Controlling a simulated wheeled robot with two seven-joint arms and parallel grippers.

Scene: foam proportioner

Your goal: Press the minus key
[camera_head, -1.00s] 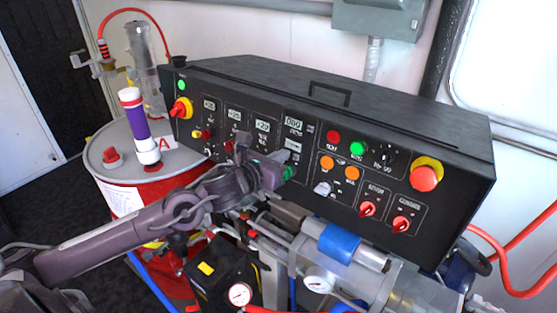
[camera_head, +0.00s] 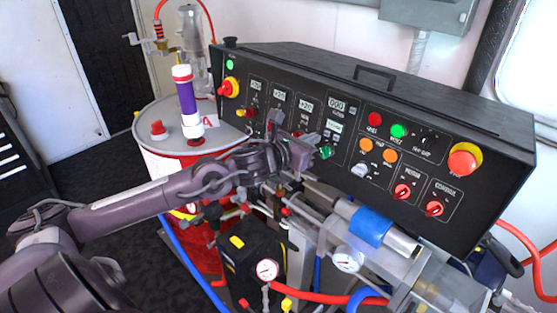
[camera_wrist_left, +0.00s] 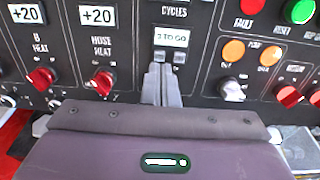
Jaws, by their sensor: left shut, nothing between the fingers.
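The black control panel (camera_head: 430,160) faces me. It carries a small display reading "2 TO GO" (camera_wrist_left: 171,38) in the left wrist view, also visible in the head view (camera_head: 335,127). Two small grey keys sit under that display, a left key (camera_wrist_left: 159,57) and a right key (camera_wrist_left: 179,57). Their markings are too small to read, so I cannot tell which is minus. My left gripper (camera_wrist_left: 160,70) is shut and empty, its fingertips at or just below the left key. Contact cannot be told. In the head view the left gripper (camera_head: 312,142) is close to the panel. My right gripper is not in view.
Red knobs (camera_wrist_left: 101,82) and orange buttons (camera_wrist_left: 233,50) flank the keys. A red emergency button (camera_head: 464,160) is at the panel's right. A drum (camera_head: 165,125) with a purple-and-white cylinder (camera_head: 186,100) stands left. Pump tubes and gauges (camera_head: 347,260) lie below the panel.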

